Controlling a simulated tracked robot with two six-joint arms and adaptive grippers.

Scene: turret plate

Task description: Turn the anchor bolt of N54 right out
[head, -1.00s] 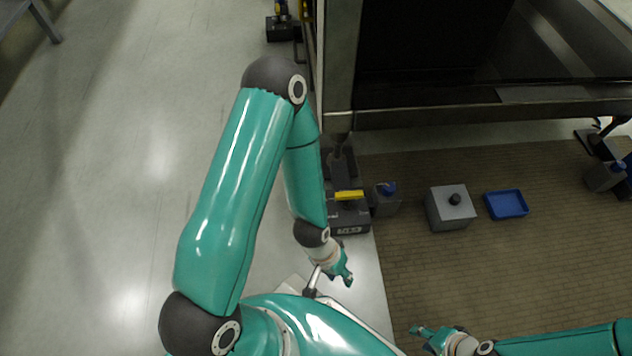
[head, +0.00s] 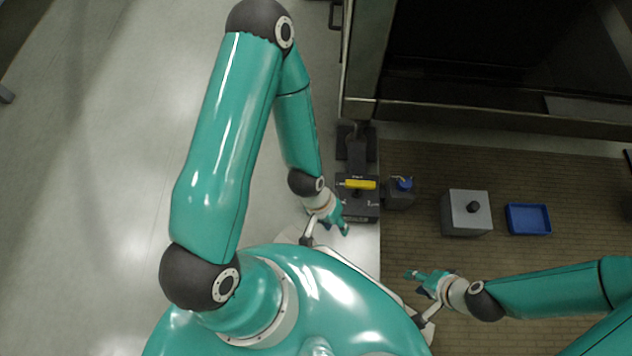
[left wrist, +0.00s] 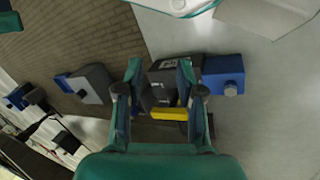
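A dark unit with a yellow bar (head: 360,184) on top stands just beyond my left gripper (head: 341,221) in the head view. It has small white markings, too small to read, so I cannot tell whether it is N54. The yellow bar also shows in the left wrist view (left wrist: 168,113), between and beyond the spread fingers. My left gripper is open and empty, its fingertips apart in that view (left wrist: 158,75). No anchor bolt can be made out clearly. My right gripper (head: 415,280) has its fingers apart and holds nothing visible, above the mat's near left edge.
A dark block with a blue cap (head: 403,185) stands right of the unit. A grey box with a black knob (head: 466,212) and a blue tray (head: 528,219) lie on the brown mat (head: 410,240). A large dark metal frame (head: 480,115) spans the back. A blue block (left wrist: 223,72) shows in the left wrist view.

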